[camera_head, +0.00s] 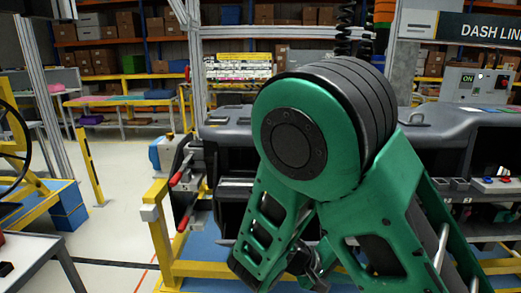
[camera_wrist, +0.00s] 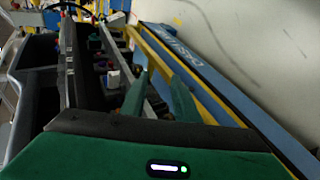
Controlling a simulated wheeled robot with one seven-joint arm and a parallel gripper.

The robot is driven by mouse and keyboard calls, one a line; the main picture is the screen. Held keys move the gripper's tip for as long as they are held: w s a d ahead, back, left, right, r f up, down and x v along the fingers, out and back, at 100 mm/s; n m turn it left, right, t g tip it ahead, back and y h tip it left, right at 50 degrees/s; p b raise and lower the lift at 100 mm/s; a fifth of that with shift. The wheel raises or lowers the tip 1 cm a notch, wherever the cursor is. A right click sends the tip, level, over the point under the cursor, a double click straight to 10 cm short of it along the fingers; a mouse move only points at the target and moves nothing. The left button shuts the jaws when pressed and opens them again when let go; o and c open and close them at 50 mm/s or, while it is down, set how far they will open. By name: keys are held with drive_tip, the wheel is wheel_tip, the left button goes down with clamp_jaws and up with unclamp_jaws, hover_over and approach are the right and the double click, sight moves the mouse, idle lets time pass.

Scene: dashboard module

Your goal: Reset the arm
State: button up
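My green arm fills the centre and right of the head view, folded at a large round joint. In the wrist view my gripper (camera_wrist: 157,80) shows two green fingers set apart, with nothing seen between them. In the head view I cannot make out the fingers clearly behind the arm links. The dark dashboard module (camera_head: 235,130) stands behind my arm, which hides much of its middle.
A yellow frame (camera_head: 162,245) with red-handled clamps (camera_head: 180,178) stands left of my arm. A grey control box (camera_head: 466,86) and small bins (camera_head: 450,184) are at the right. A table corner (camera_head: 35,262) is at lower left. Open floor (camera_head: 115,200) lies between.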

drive_tip(key=s+d+r+m+g+y, duration=0.2)
drive_tip(key=s+d+m+y, duration=0.15)
drive_tip(key=d, duration=0.35)
drive_tip(key=s+d+r+m+g+y, duration=0.2)
drive_tip(key=s+d+r+g+y, duration=0.1)
drive_tip(key=s+d, duration=0.3)
drive_tip(key=s+d+r+m+t+y, duration=0.1)
drive_tip(key=s+d+r+y, duration=0.1)
drive_tip(key=s, duration=0.4)
drive_tip(key=s+d+r+m+t+y, duration=0.1)
drive_tip(key=s+d+r+m+y, duration=0.1)
drive_tip(key=s, duration=0.4)
drive_tip(key=shift+r+y, duration=0.45)
drive_tip(key=shift+r, duration=0.9)
drive_tip(key=shift+s+a+m, duration=0.1)
drive_tip(key=shift+m, duration=0.15)
